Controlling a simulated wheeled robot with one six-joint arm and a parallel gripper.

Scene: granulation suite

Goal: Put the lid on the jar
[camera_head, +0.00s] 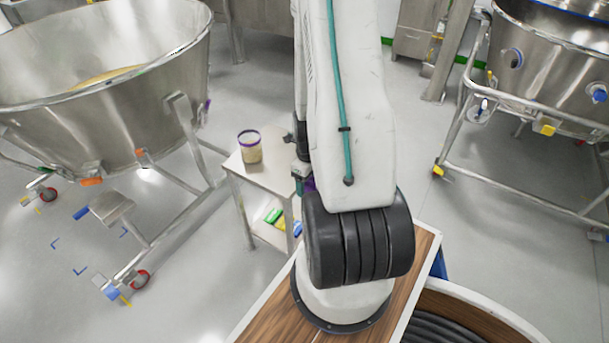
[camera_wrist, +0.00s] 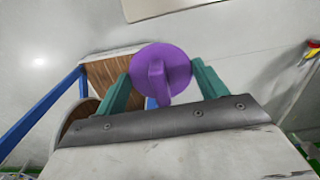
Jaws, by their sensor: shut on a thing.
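The jar (camera_head: 250,150) stands upright on a small side table in the head view. It has a purple band at its rim and pale contents. My gripper (camera_wrist: 160,72) has two teal fingers and is shut on the purple lid (camera_wrist: 176,62), a round disc with a raised grip bar. In the head view the gripper is mostly hidden behind my arm, and a bit of the purple lid (camera_head: 309,184) shows by the table's right edge. The lid is apart from the jar, to its right in the picture. The jar cannot be made out in the wrist view.
The side table (camera_head: 262,176) is small, with free top around the jar and green and yellow items (camera_head: 274,217) on its lower shelf. A large steel bowl (camera_head: 120,100) on a wheeled frame stands left. Another steel vessel (camera_head: 550,70) stands right.

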